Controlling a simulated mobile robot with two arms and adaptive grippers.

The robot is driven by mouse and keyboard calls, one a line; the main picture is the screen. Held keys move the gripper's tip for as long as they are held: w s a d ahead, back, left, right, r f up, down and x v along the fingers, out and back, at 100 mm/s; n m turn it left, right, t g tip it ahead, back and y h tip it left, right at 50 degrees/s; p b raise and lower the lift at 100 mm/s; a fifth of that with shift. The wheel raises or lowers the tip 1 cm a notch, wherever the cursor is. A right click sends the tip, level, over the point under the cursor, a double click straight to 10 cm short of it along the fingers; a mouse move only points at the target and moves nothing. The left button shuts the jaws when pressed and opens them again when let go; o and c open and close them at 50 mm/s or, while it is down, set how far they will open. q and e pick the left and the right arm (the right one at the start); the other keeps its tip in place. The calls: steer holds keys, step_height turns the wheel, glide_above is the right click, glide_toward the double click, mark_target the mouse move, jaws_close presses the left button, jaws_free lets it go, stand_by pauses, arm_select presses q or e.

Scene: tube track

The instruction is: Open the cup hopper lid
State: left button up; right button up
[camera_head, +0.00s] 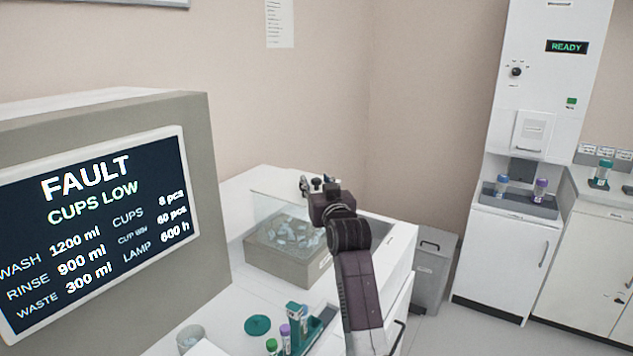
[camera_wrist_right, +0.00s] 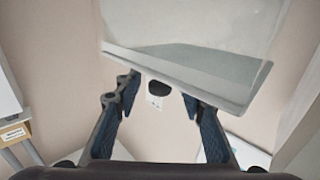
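The cup hopper (camera_head: 283,268) is a beige box on the white counter, with pale cups visible inside. A clear panel (camera_head: 275,207), seemingly its lid, stands up above the box; its exact angle is hard to judge. My right gripper (camera_head: 318,188) is at the hopper's far right corner, its fingertips partly hidden by the wrist. In the right wrist view, my right gripper (camera_wrist_right: 160,92) has its fingers spread apart. The clear panel's thick edge (camera_wrist_right: 180,62) crosses at the fingertips; contact is unclear. A small dark knob-like shape (camera_wrist_right: 158,88) shows between the fingers. My left gripper is out of view.
A screen (camera_head: 95,225) reading "FAULT CUPS LOW" stands at left. A tube rack (camera_head: 298,325), a green disc (camera_head: 257,325) and a small cup (camera_head: 190,338) are at the counter's front. A grey bin (camera_head: 433,270) and a white machine reading READY (camera_head: 566,47) are to the right.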

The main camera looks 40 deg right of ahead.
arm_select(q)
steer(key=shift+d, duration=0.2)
arm_select(e)
steer(key=shift+w, duration=0.1)
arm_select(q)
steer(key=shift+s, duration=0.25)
arm_select(e)
jaws_close()
